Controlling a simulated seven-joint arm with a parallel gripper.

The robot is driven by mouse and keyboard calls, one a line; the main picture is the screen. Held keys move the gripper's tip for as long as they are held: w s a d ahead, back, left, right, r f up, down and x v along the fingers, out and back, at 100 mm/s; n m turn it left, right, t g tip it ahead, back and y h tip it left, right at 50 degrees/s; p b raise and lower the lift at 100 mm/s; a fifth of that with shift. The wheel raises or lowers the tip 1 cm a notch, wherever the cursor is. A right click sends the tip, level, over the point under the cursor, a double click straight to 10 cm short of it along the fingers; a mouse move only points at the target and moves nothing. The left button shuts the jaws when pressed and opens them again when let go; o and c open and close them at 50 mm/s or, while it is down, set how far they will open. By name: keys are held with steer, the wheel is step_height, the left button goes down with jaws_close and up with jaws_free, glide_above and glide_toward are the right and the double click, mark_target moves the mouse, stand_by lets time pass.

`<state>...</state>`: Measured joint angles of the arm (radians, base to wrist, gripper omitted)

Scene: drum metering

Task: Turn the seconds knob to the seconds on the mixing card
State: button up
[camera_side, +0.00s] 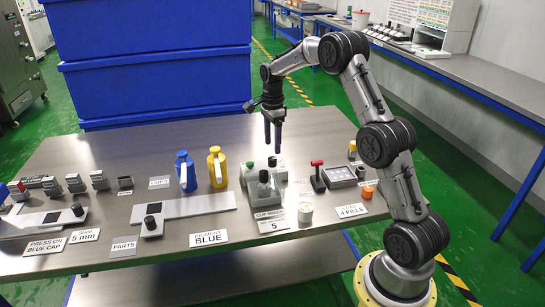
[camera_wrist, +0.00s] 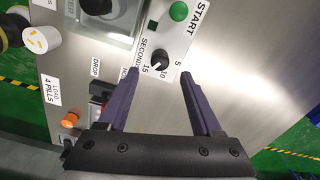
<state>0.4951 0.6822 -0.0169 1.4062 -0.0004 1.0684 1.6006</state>
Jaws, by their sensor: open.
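The seconds knob (camera_wrist: 160,60) is a black dial on a pale panel in the wrist view, beside the word SECONDS and the marks 5, 10 and 15. Its light pointer line seems to face the 15 side, but it is small. A green START button (camera_wrist: 179,11) sits above it. My gripper (camera_wrist: 160,75) is open, with its fingers on either side of the knob's line and short of it; contact does not show. In the side view my gripper (camera_side: 273,151) points down over the pale green machine (camera_side: 248,182). A card (camera_side: 271,222) in front, seemingly CUP MIX, shows 5.
A red-handled lever (camera_side: 317,176) and a grey tray (camera_side: 340,176) are further right. Yellow (camera_side: 217,167) and blue (camera_side: 185,171) bottles stand left of the machine. The PIGMENT BLUE card (camera_side: 208,238) lies near the front edge.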

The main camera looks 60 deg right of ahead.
mark_target(273, 158)
step_height(273, 158, down, 6)
steer(key=shift+r, duration=0.1)
stand_by(0.4)
jaws_close()
